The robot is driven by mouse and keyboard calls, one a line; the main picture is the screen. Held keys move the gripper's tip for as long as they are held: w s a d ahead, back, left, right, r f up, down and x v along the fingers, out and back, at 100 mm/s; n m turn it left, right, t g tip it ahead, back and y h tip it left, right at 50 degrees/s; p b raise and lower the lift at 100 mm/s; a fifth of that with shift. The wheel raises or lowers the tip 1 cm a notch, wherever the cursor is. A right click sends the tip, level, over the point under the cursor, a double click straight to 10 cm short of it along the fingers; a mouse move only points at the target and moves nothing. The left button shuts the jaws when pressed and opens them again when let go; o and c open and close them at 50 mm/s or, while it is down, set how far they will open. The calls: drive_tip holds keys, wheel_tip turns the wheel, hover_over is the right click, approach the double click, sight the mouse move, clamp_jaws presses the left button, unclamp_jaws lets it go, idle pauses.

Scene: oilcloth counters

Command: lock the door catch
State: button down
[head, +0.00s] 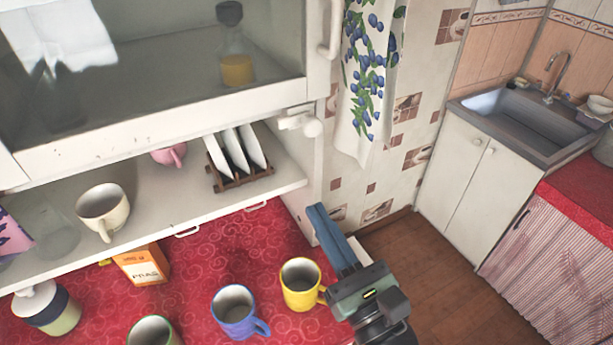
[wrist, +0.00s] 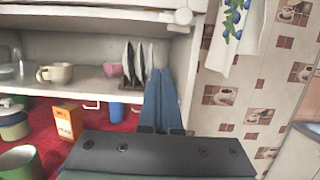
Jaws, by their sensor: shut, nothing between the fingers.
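The door catch (head: 298,118) is a small white piece with a round knob, at the lower right corner of the glazed cabinet door (head: 170,125). The catch also shows at the top of the wrist view (wrist: 183,16). The cabinet door looks closed. My gripper (head: 318,208) has two long blue fingers, shut together and empty. In the head view the fingertips are below the catch, beside the right end of the cabinet, apart from the catch. In the wrist view the shut fingers (wrist: 160,74) point forward, below the catch. Whether the catch is locked I cannot tell.
On the open shelf stand a dish rack (head: 240,178) with white plates, a cream cup (head: 103,210) and a pink cup (head: 170,154). A yellow mug (head: 301,284), a blue mug (head: 236,311) and an orange box (head: 142,263) stand on the red oilcloth.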

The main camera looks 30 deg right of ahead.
drive_tip(key=w+r+p, duration=0.6)
drive_tip(key=w, duration=0.3)
drive_tip(key=shift+a+r, duration=0.15)
drive_tip(key=shift+a, duration=0.05)
drive_tip(key=shift+a+r+m+h+p, duration=0.2)
drive_tip(key=shift+r+m+h+p, duration=0.15)
drive_tip(key=shift+m+p, duration=0.55)
